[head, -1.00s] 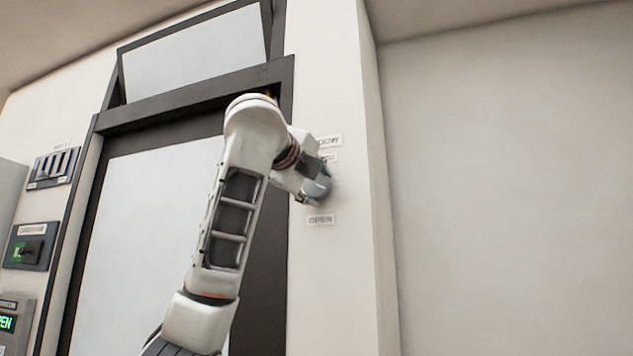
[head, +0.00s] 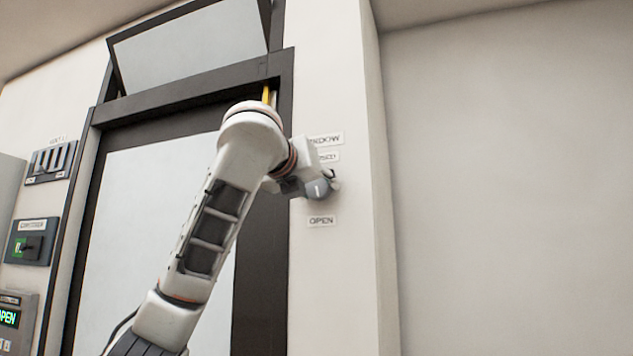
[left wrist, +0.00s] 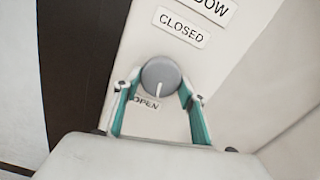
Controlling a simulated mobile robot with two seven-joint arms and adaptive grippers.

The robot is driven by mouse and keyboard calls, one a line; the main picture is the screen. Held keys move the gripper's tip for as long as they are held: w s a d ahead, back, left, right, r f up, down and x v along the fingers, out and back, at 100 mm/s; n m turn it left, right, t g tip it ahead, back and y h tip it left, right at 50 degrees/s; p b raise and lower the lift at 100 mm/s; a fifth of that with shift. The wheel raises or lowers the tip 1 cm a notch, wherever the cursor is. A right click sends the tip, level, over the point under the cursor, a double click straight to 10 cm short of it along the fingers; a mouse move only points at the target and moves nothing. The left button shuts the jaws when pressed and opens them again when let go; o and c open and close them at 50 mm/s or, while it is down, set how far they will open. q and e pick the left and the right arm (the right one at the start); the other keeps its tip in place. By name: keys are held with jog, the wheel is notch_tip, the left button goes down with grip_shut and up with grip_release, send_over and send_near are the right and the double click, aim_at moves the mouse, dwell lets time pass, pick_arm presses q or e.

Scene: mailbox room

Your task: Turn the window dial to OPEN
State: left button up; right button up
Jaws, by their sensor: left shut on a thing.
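The window dial (head: 318,189) is a grey round knob on the white wall strip right of the dark frame. My left gripper (head: 322,183) is shut on it, with a teal finger on each side of the dial (left wrist: 158,72) in the left wrist view. The dial's white mark points down towards the OPEN label (head: 321,221), which a finger partly covers in the left wrist view (left wrist: 148,103). The CLOSED label (left wrist: 181,27) is above the dial. The window (head: 190,48), a dark-framed pane above the door-like panel, is tilted outwards at its top.
A WINDOW label (head: 326,139) tops the dial column. At the left are a panel of several switches (head: 52,161), a panel with a black handle (head: 31,241) and a box with a lit OPEN display (head: 9,318). The wall at the right is bare.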

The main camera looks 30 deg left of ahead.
pick_arm(q)
jog(key=shift+w+d+f+m, duration=0.1)
jog(key=shift+f+m, duration=0.1)
jog(key=shift+m, duration=0.5)
jog(key=shift+p, duration=0.35)
pick_arm(e)
jog(key=shift+s+d+f+h, duration=0.35)
jog(key=shift+d+f, duration=0.15)
jog(key=shift+d, duration=0.2)
jog(key=shift+s+f, duration=0.1)
jog(key=shift+a, duration=0.1)
pick_arm(q)
jog(key=o, duration=1)
jog(key=shift+o, duration=0.3)
jog(key=shift+r, duration=0.1)
pick_arm(e)
jog(key=shift+r, duration=0.2)
